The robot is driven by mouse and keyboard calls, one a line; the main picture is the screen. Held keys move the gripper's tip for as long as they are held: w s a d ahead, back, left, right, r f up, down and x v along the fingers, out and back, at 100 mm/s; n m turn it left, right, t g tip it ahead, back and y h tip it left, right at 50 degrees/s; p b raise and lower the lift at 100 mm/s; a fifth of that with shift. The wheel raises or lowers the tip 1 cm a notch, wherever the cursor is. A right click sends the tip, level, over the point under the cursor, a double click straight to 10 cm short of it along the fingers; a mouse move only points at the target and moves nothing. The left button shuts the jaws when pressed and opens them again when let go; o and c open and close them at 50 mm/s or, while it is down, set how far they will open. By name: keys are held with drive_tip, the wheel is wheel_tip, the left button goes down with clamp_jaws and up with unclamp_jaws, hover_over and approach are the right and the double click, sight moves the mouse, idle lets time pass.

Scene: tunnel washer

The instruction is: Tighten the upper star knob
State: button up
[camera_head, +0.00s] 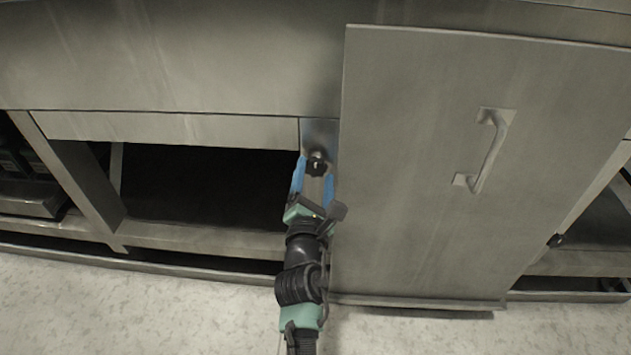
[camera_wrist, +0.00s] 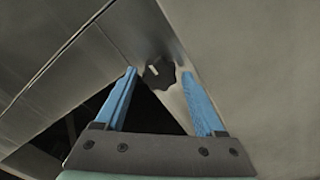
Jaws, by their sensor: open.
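The upper star knob (camera_head: 317,163) is black and sits on a small metal plate (camera_head: 320,130) just left of the large door panel. In the wrist view the knob (camera_wrist: 159,73) shows dark and lobed, with a small pale mark on it. My gripper (camera_head: 314,168) has two blue fingers, spread apart, one on each side of the knob in the head view. In the wrist view the gripper (camera_wrist: 158,73) is open with the knob between and around the level of the fingertips. I cannot tell whether either finger touches it.
The door panel (camera_head: 420,180) with a bar handle (camera_head: 488,152) stands close on the right of my gripper. A dark opening (camera_head: 205,185) lies to the left under a metal rail (camera_head: 170,129). Another small black knob (camera_head: 556,240) is at the lower right.

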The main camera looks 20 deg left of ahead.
drive_tip(key=shift+w+a, duration=0.1)
drive_tip(key=shift+w, duration=0.35)
drive_tip(key=c, duration=1.1)
